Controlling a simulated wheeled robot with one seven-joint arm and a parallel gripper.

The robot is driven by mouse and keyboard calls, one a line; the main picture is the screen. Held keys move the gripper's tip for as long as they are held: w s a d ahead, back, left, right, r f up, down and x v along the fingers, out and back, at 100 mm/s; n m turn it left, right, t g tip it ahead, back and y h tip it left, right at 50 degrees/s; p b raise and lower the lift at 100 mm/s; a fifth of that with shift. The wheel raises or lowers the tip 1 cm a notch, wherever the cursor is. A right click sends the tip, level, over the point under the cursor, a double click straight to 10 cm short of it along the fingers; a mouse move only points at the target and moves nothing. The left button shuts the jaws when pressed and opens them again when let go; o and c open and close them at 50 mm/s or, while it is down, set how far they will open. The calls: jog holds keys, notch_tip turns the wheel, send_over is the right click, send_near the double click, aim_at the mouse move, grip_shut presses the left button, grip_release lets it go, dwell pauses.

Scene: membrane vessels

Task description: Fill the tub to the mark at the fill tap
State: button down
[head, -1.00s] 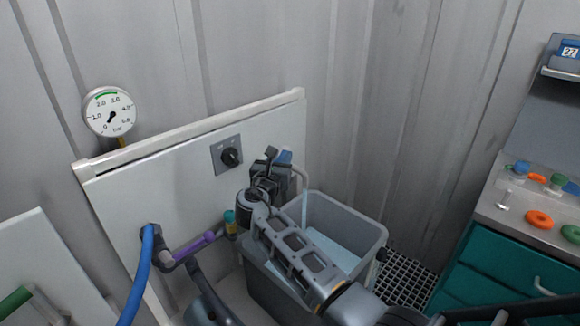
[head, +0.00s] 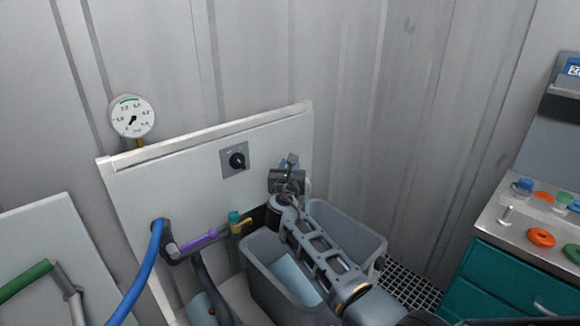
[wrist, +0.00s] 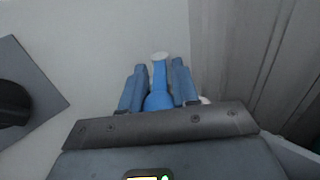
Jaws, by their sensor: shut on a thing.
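The grey tub (head: 378,240) stands on the floor below the white panel, with pale blue water (head: 290,275) showing inside. My arm crosses over the tub and hides part of it, so the mark and the level against it cannot be made out. My gripper (head: 290,162) is up at the panel above the tub. In the wrist view, my gripper (wrist: 160,85) is shut on the blue tap handle (wrist: 159,80), one finger on each side. The pale curved spout (head: 308,188) shows just right of my gripper. No stream shows clearly now.
A pressure gauge (head: 133,117) sits above the panel (head: 150,190), which carries a black rotary switch (head: 237,160). A blue hose (head: 147,270) and a pipe with a purple lever (head: 198,240) are at left. A teal cabinet (head: 500,285) stands at right; a floor grate (head: 405,283) lies between.

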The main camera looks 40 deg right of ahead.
jog(key=c, duration=1.1)
grip_release()
jog(key=v, duration=0.7)
jog(key=shift+s+a, duration=0.3)
jog(key=shift+s, duration=0.05)
